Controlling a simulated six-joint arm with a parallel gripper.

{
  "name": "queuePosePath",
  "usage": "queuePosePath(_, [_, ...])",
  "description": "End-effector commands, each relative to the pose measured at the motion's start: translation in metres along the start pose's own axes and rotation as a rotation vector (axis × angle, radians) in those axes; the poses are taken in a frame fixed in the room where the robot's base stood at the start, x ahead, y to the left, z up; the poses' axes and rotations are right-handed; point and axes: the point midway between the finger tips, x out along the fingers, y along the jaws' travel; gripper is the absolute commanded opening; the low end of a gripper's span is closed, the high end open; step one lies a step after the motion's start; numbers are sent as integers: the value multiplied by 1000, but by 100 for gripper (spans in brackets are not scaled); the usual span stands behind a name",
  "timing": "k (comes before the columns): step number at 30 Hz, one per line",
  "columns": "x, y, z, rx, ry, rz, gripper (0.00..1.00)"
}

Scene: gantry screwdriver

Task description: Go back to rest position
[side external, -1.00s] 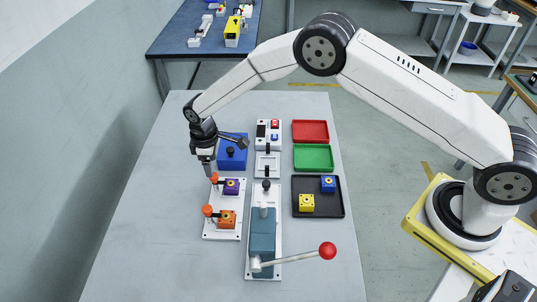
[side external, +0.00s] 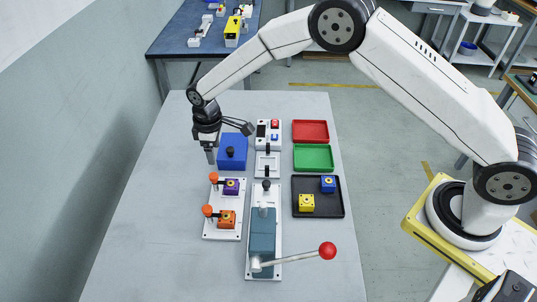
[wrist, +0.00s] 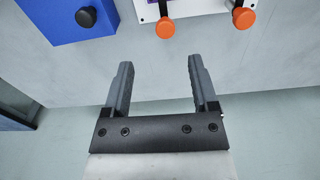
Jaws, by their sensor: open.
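My gripper (side external: 210,153) hangs above the grey table, just left of the blue box (side external: 232,152) with the black knob. In the wrist view my gripper (wrist: 160,85) shows two dark fingers spread apart with nothing between them. The blue box (wrist: 62,20) is at the upper left there, and the two orange knobs of the white fixture plate (wrist: 178,10) are at the top. In the side view the white fixture plate (side external: 208,231) lies in front of my gripper and carries a purple block (side external: 231,187) and an orange block (side external: 227,218).
A press (side external: 263,235) with a red-ball lever (side external: 327,250) stands right of the fixture. A button box (side external: 268,130), red tray (side external: 310,131), green tray (side external: 313,157) and black tray (side external: 318,212) holding yellow and blue blocks lie to the right. The table's left side (side external: 140,220) is clear.

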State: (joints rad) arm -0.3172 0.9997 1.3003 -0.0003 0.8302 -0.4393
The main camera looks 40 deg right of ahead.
Motion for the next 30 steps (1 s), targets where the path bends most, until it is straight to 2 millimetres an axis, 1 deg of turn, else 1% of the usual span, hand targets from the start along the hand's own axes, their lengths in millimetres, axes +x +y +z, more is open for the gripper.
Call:
queuePosePath(1, [-7,3,6,21,6,3,76])
queuePosePath(5, [-24,10,26,83,23,11,76])
queuePosePath(9, [-45,15,55,165,44,21,76])
queuePosePath(14, [-66,17,91,260,70,33,76])
queuePosePath(22, [-94,10,156,419,114,51,76])
queuePosePath(30, [-111,-9,225,578,159,69,76])
